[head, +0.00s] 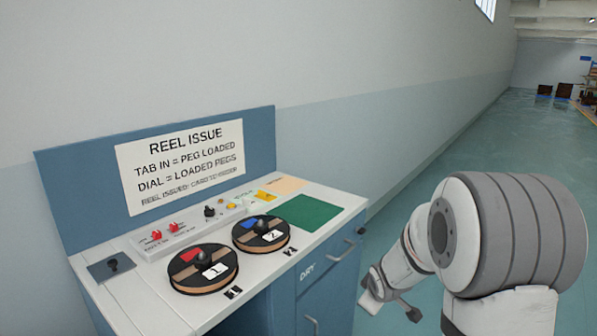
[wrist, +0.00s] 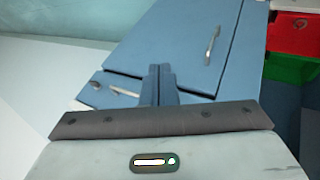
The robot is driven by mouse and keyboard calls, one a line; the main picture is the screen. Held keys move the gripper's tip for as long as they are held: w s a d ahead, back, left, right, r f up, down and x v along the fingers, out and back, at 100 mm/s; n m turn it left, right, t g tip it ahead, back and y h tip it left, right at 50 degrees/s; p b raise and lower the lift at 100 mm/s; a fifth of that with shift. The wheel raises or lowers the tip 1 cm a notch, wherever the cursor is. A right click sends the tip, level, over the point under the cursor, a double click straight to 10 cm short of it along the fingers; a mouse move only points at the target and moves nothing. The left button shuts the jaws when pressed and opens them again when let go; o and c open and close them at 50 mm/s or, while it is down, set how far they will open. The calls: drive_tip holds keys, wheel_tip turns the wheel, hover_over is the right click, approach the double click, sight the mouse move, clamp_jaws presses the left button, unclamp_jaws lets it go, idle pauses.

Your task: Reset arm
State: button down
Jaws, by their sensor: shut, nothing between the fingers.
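My arm reaches in from the right in the head view, and its end hangs low in front of the right side of the blue station (head: 331,285). My gripper (wrist: 160,72) shows in the wrist view with its two dark fingers together and nothing between them. It points towards the blue cabinet front with drawer and door handles (wrist: 213,45), and I see no contact. In the head view the fingertips are small and partly hidden by my wrist.
On the station's white top stand two reels, numbered 1 (head: 203,270) and 2 (head: 262,236), a control strip with red switches (head: 156,236) and a green mat (head: 307,212). A sign (head: 182,165) reads REEL ISSUE. Red (wrist: 290,35) and green bins (wrist: 290,69) stand at right. Open floor lies beyond.

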drive_tip(key=s+a+r+m+g+p, duration=0.2)
drive_tip(key=s+r+m+p, duration=0.2)
drive_tip(key=s+r, duration=0.6)
drive_tip(key=s+a+r+m+g+p, duration=0.2)
drive_tip(key=s+r+m+p, duration=0.3)
drive_tip(key=s+r, duration=0.6)
drive_tip(key=s, duration=0.7)
drive_tip(key=shift+s+g+y, duration=0.15)
drive_tip(key=shift+g+y, duration=0.15)
drive_tip(key=shift+y, duration=0.1)
